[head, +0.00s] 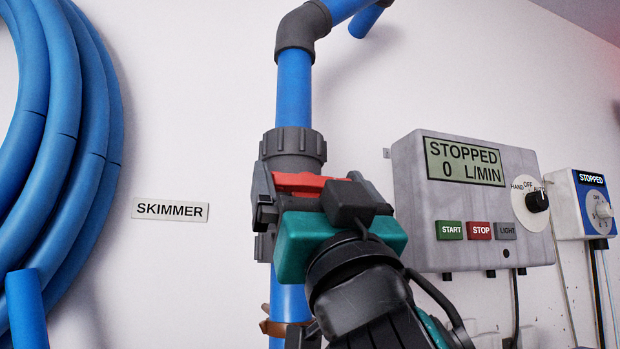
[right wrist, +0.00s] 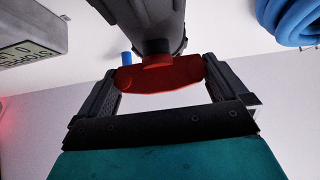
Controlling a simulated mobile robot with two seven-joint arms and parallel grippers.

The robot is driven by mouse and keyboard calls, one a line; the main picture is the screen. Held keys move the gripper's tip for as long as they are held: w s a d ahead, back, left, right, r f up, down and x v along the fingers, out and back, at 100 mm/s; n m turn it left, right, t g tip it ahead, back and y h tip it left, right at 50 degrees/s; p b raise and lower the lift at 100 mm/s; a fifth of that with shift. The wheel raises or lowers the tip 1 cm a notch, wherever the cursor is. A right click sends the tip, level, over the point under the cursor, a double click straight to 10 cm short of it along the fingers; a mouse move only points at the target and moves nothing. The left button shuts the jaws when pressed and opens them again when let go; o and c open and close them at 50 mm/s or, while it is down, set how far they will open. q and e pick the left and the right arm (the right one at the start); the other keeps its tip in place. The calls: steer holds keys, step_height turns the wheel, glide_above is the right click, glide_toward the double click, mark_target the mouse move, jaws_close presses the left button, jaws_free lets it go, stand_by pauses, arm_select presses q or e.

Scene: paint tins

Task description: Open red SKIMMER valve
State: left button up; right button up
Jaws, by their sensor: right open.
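The red SKIMMER valve handle (head: 300,182) sits on a grey valve body (head: 293,146) in the vertical blue pipe (head: 294,88). The handle lies roughly crosswise to the pipe. The SKIMMER label (head: 170,210) is on the wall to its left. My right gripper (head: 312,188) is at the handle, its teal body hiding the lower valve. In the right wrist view the red handle (right wrist: 160,75) spans the space between the two open fingers (right wrist: 158,70), one beside each end. I cannot tell whether the fingers touch it. My left gripper is not in view.
A grey control box (head: 405,215) reading STOPPED, 0 L/MIN is on the wall to the right, close to my right arm. A smaller blue-and-white controller (head: 575,225) is farther right. A coiled blue hose (head: 75,150) hangs at the left. The wall around the label is clear.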

steer(key=shift+w+r, duration=0.25)
steer(key=shift+w, duration=0.05)
steer(key=shift+c, duration=0.2)
steer(key=c, duration=0.6)
steer(key=shift+o, duration=0.2)
steer(key=shift+n+g+y, duration=0.3)
steer(key=shift+n+y, duration=0.6)
steer(key=shift+n, duration=0.1)
steer(key=n+g+y, duration=0.1)
steer(key=n+y, duration=0.1)
steer(key=n, duration=0.1)
steer(key=n+g+y, duration=0.2)
steer(key=n, duration=0.1)
steer(key=shift+y, duration=0.3)
steer(key=shift+n+g+y, duration=0.9)
steer(key=shift+n+g, duration=0.3)
steer(key=shift+n, duration=0.4)
steer(key=shift+n+g+y, duration=0.9)
steer(key=shift+n+g, duration=0.3)
steer(key=shift+n, duration=0.4)
steer(key=shift+a+n, duration=0.1)
steer(key=shift+n, duration=0.3)
